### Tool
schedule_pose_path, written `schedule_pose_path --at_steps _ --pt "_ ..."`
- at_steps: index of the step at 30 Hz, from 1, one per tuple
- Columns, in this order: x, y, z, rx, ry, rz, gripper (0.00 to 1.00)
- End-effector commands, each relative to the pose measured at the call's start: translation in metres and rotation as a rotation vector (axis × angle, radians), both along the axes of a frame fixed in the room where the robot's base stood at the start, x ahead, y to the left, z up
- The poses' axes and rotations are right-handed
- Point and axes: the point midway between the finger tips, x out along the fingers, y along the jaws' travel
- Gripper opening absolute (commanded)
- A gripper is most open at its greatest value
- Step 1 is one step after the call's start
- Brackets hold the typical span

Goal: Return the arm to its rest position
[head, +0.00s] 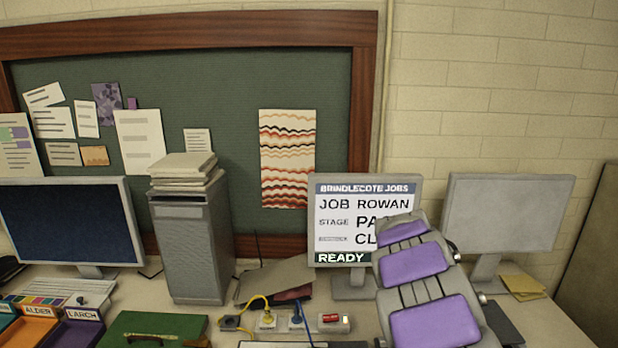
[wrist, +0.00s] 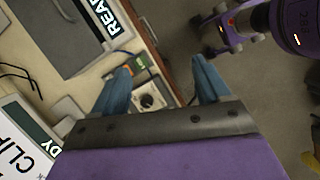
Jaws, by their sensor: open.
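My gripper (wrist: 162,76) shows in the wrist view with its two blue fingers spread wide apart. It is open, and nothing is held between the fingers. Beyond the fingers are a small box with a black dial (wrist: 148,100), the bench's edge and the grey floor. In the head view my purple and grey arm (head: 430,280) stands at the lower right, in front of the job screen (head: 335,250), and hides part of its text. The gripper itself does not show in the head view.
The job screen reads ROWAN and READY. A blank monitor (head: 508,220) stands right of it. A grey cabinet (head: 190,250) topped with papers, a dark monitor (head: 70,225) and a green case (head: 150,325) stand to the left. A power strip with plugs (head: 300,322) lies in front.

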Motion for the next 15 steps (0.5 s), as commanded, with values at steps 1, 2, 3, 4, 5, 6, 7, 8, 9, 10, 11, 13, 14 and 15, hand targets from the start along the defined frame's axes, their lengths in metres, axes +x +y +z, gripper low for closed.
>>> schedule_pose_path --at_steps 1,2,3,4,5,6,7,8,9,10,11,13,14,15 --pt "-0.016 0.001 0.005 -0.006 -0.023 -0.068 0.76" --pt "-0.024 0.002 0.008 -0.007 -0.034 -0.111 0.76" --pt "-0.037 0.003 0.011 -0.008 -0.048 -0.170 0.76" --pt "-0.046 0.004 0.014 -0.007 -0.060 -0.210 0.76" --pt "-0.055 0.006 0.016 -0.008 -0.071 -0.251 0.76" --pt "-0.068 0.008 0.018 -0.007 -0.084 -0.307 0.76" --pt "-0.078 0.010 0.019 -0.004 -0.094 -0.346 0.76" --pt "-0.087 0.013 0.020 0.000 -0.104 -0.386 0.76" --pt "-0.100 0.016 0.021 0.004 -0.115 -0.438 0.76" --pt "-0.110 0.019 0.021 0.007 -0.123 -0.476 0.76" --pt "-0.120 0.022 0.021 0.011 -0.130 -0.514 0.76" --pt "-0.144 0.030 0.020 0.022 -0.146 -0.599 0.76" --pt "-0.153 0.033 0.018 0.026 -0.151 -0.635 0.76" --pt "-0.166 0.038 0.017 0.034 -0.159 -0.680 0.76"
